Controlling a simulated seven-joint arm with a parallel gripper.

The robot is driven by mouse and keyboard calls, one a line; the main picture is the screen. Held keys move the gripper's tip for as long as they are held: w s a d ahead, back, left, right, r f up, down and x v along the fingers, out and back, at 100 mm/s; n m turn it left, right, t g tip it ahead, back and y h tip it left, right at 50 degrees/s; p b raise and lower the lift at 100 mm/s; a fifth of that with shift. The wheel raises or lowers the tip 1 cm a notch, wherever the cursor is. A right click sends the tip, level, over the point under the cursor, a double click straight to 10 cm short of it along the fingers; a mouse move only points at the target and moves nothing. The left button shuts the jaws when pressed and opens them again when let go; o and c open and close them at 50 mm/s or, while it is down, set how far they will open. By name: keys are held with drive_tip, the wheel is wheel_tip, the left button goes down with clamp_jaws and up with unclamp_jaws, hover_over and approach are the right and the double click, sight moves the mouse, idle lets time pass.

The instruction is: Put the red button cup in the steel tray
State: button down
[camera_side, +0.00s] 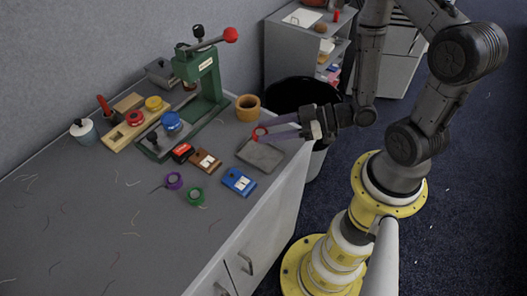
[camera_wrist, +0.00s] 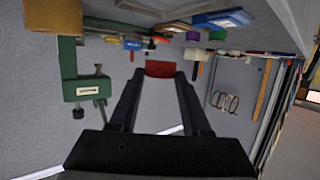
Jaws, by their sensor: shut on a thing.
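The red button cup (camera_side: 259,133) is held at the tips of my gripper (camera_side: 268,132), above the far part of the steel tray (camera_side: 258,158). In the wrist view the red cup (camera_wrist: 160,68) shows between the two fingertips of my gripper (camera_wrist: 160,77), which are shut on it. The tray is a flat grey rectangle near the table's right edge and looks empty in the side view. The cup appears clear of the tray, but its exact height is hard to judge.
A green press (camera_side: 208,85) with a red-knobbed lever and a tan ring (camera_side: 248,107) stand beyond the tray.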

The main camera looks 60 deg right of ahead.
sight(270, 155)
drive_tip(key=shift+f, duration=3.5)
drive_tip(key=shift+f, duration=0.15)
drive_tip(key=shift+c, duration=1.8)
unclamp_jaws()
drive_tip(key=shift+r, duration=0.2)
drive_tip(key=shift+s+d+r, duration=0.15)
drive_tip(key=shift+s+d, duration=0.3)
drive_tip(key=shift+v, duration=3.1)
drive_tip(key=shift+a, duration=0.15)
